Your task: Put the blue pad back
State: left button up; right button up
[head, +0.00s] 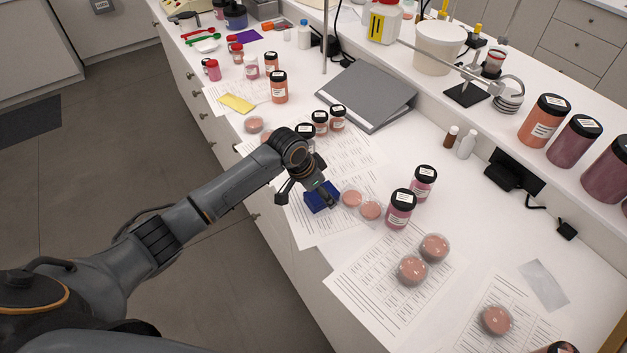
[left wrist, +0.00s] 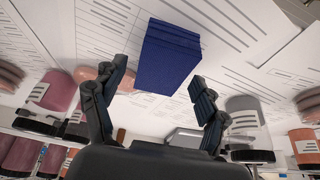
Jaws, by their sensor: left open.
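The blue pad (head: 320,197) is a thick dark-blue block on a printed sheet (head: 309,228) near the bench's front edge. My left gripper (head: 306,199) is right at the pad, with one finger on each side in the head view. In the left wrist view the pad (left wrist: 168,60) lies just beyond and between the spread fingers (left wrist: 157,85), with gaps beside it. The gripper is open and holds nothing. Part of the pad is hidden by the gripper in the head view. My right gripper is not in view.
Two pink dishes (head: 361,205) lie close right of the pad. Black-lidded jars (head: 400,209) stand further right, and others (head: 320,124) behind my wrist. A grey binder (head: 366,95) lies at the back. A yellow pad (head: 236,103) and a purple pad (head: 249,36) lie further along the bench.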

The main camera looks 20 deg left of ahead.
pick_arm(q)
jog(key=b+v, duration=0.1)
jog(key=v, duration=1)
jog(key=shift+b, duration=0.3)
